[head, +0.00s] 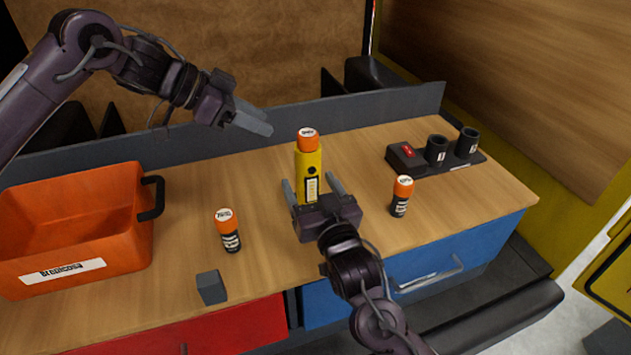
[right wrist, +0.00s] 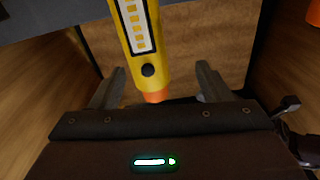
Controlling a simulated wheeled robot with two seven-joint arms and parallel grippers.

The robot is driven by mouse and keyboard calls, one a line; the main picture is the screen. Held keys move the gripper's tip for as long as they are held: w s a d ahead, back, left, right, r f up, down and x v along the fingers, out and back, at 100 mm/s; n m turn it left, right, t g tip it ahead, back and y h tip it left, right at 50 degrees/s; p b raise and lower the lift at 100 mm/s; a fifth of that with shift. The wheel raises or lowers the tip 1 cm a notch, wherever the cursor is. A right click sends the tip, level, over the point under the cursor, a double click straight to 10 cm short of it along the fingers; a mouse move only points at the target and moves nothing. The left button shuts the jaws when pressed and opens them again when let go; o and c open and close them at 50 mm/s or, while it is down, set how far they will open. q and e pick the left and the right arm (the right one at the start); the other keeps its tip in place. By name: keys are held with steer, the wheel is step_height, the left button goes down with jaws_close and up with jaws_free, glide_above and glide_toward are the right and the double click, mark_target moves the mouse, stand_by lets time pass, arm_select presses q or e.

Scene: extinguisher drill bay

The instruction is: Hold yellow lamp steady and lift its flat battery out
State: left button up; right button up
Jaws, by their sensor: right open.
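The yellow lamp (head: 308,172) stands upright on the wooden worktop, with an orange-capped battery (head: 308,140) in its top. In the right wrist view the lamp (right wrist: 140,40) shows its light strip and a black button; its orange end (right wrist: 156,97) points down in that picture. My right gripper (head: 311,183) is open, with one finger on each side of the lamp; gaps show beside it in the right wrist view (right wrist: 157,86). My left gripper (head: 257,117) hangs above the worktop, left of the lamp and apart from it. Its finger opening is unclear.
Loose orange-capped batteries stand left (head: 228,230) and right (head: 401,197) of the lamp. A charger (head: 405,158) with a red display and two black cups is at the back right. An orange bin (head: 60,240) stands left. A grey block (head: 211,287) sits near the front edge.

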mark_target(306, 159)
steer(key=shift+w+d+h, duration=0.4)
steer(key=shift+w+h, duration=0.35)
steer(key=shift+h, duration=0.05)
steer(key=shift+w, duration=0.35)
steer(key=x, duration=0.7)
steer(key=shift+f, duration=0.1)
arm_select(q)
steer(key=shift+w+d, duration=0.1)
steer(key=shift+d, duration=0.05)
arm_select(e)
steer(key=shift+s, duration=0.1)
steer(key=c, duration=1.4)
arm_select(q)
steer(key=shift+o, duration=0.3)
